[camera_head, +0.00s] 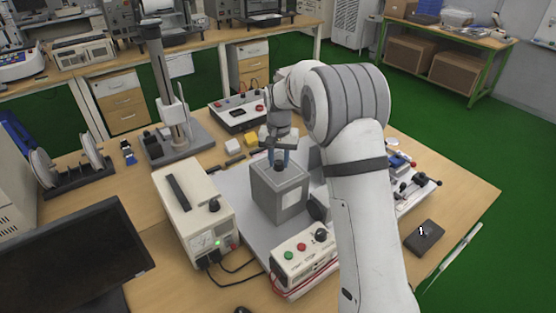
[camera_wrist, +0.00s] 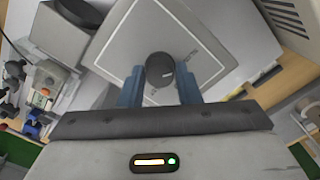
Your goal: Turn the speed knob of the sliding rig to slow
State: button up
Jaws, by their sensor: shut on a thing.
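The speed knob (camera_wrist: 160,72) is a dark round knob with a short pale mark pointing right. It sits on the top face of a grey box (camera_wrist: 205,45), with small lettering around it too small to read. In the head view the grey box (camera_head: 278,195) stands on a light grey base plate, the knob (camera_head: 280,165) on its top. My gripper (camera_wrist: 160,87) has a blue finger on each side of the knob and is shut on it. In the head view my gripper (camera_head: 279,157) reaches down onto the box top.
A cream power supply (camera_head: 180,219) stands left of the box. A control box (camera_head: 302,262) with red and green buttons and a dark knob lies in front. A vertical stand (camera_head: 172,90) is behind left. My arm hides part of the bench's right side.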

aim_at(279, 162)
dwell(0.3)
jog(key=o, duration=1)
notch_tip(279, 162, up, 8)
jog(key=shift+f+b, duration=0.2)
jog(key=shift+b, duration=0.35)
jog(key=shift+r, duration=0.1)
